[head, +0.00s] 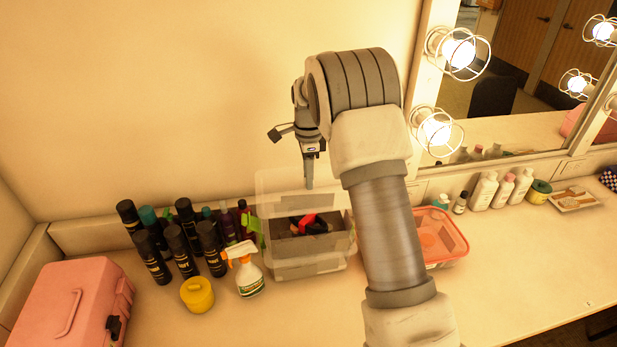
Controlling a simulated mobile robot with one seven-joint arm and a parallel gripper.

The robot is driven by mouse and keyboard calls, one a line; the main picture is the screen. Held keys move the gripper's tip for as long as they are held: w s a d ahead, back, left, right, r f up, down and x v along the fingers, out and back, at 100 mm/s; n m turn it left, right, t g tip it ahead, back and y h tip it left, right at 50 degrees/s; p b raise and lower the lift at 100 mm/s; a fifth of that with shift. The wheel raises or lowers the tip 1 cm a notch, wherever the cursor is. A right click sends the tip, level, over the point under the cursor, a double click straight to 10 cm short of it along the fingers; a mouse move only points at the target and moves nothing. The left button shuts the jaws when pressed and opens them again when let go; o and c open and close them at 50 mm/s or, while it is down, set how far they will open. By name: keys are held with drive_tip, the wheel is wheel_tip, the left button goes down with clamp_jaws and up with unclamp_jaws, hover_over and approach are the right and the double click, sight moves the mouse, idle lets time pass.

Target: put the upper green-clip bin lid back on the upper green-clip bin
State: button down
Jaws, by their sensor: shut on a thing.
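My gripper (309,182) points down above the back of a clear bin stack and is shut on a pale, translucent panel, the upper green-clip bin lid (276,184). The lid looks tilted up behind the opening; whether it touches the rim is unclear. The upper green-clip bin (290,247) is open, with dark and red items inside. It stands on another clear bin (310,268). A green clip (250,223) shows at the upper left side. My arm covers the area right of the bin, and the exact fingertip contact is too small to see.
Several dark bottles (178,250), a spray bottle (248,275) and a yellow tub (197,294) stand close to the left. A pink case (72,305) is at the front left. An orange-rimmed container (440,238) sits to the right, partly behind my arm. The counter's right front is clear.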

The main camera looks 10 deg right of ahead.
drive_tip(key=shift+f+b, duration=2.7)
drive_tip(key=shift+f, duration=1.45)
drive_tip(key=c, duration=0.5)
unclamp_jaws()
wheel_tip(320, 180, up, 23)
drive_tip(key=p, duration=0.6)
drive_tip(key=shift+r, duration=0.2)
